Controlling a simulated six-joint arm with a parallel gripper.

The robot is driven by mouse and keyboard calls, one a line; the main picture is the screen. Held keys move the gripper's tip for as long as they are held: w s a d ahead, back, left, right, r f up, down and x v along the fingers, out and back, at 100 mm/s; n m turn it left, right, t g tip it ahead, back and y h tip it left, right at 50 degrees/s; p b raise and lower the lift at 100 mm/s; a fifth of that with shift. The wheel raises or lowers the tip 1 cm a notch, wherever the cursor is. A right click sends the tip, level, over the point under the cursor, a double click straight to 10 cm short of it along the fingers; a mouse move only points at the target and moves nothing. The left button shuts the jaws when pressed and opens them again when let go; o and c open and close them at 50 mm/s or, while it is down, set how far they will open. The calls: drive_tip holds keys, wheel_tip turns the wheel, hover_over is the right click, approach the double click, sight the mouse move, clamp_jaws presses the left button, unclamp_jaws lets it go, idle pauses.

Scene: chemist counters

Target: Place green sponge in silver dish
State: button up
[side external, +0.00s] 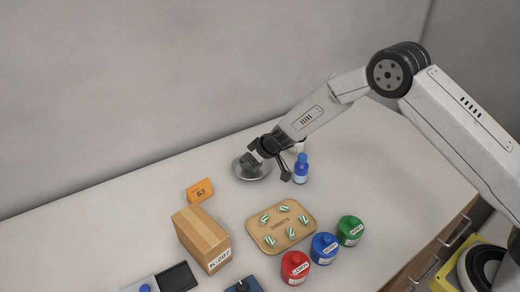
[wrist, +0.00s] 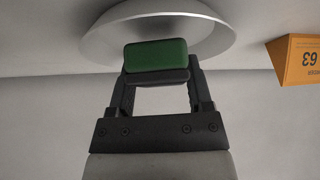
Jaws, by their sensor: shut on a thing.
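The green sponge (wrist: 156,55) is a rounded block at my gripper's fingertips in the wrist view. My gripper (wrist: 160,77) is shut on it. The silver dish (wrist: 215,35) is a shallow round bowl, and the sponge appears in front of its open inside in that view. In the side view my gripper (side external: 256,162) is over the silver dish (side external: 252,179) at the back of the counter. The sponge is dark and mostly hidden there. I cannot tell whether the sponge touches the dish.
A blue bottle (side external: 301,170) stands just right of the dish. An orange sign (side external: 200,191) stands to the left, near a cardboard box (side external: 202,239).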

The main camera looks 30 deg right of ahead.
drive_tip(key=shift+f, duration=0.55)
drive_tip(key=shift+f, duration=0.15)
drive_tip(key=o, duration=1.3)
drive_tip(key=shift+o, duration=0.2)
drive_tip(key=shift+s+r, duration=0.1)
drive_tip(key=shift+r, duration=0.3)
drive_tip(key=v, duration=1.1)
drive_tip(key=shift+s, duration=0.25)
drive_tip(key=shift+d+r, duration=0.1)
drive_tip(key=shift+r, duration=0.05)
